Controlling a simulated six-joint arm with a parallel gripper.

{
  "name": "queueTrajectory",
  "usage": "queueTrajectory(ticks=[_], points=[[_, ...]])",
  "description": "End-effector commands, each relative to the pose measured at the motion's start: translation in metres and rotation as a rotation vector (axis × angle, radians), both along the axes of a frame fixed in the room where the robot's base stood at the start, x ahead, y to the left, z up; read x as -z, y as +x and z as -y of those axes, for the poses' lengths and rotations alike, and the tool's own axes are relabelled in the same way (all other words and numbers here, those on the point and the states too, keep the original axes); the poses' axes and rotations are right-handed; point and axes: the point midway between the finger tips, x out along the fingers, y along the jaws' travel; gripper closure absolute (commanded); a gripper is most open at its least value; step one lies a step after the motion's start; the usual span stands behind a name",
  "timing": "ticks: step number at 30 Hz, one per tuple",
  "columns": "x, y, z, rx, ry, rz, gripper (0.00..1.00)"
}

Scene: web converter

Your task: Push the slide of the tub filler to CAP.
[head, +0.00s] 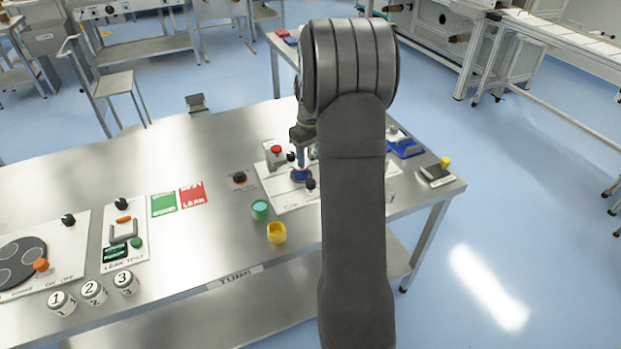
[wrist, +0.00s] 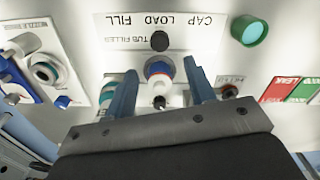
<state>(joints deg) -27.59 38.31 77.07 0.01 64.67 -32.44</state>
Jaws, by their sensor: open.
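The tub filler (head: 275,190) is a white panel on the steel table, partly hidden by my arm in the head view. In the wrist view its panel (wrist: 205,45) reads CAP, LOAD and FILL upside down. A black knob (wrist: 160,41) stands by these words, seemingly the slide's; it appears nearest LOAD, though the angle makes this unsure. My gripper (wrist: 160,66) is open above the panel, with one blue finger on each side of that part. Nothing is visibly held, and I cannot tell whether the fingers touch anything.
A green tub (head: 260,210) and a yellow tub (head: 277,233) stand left of the panel. Red and green cards (head: 178,199), a leak test panel (head: 124,235) and numbered white tubs (head: 93,292) are farther left. A blue fixture (head: 406,147) is at right.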

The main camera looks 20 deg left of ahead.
Motion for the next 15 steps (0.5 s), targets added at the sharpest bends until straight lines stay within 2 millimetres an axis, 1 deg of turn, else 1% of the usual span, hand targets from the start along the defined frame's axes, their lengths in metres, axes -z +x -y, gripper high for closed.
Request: queueTrajectory(ticks=[1,6,10,15], points=[[0.012,-0.001,0.000,0.000,-0.002,-0.003,0.50],[0.048,-0.001,0.000,0.000,-0.002,-0.003,0.50],[0.069,0.000,0.000,0.000,0.000,-0.001,0.50],[0.085,0.000,0.000,0.000,0.001,0.000,0.50]])
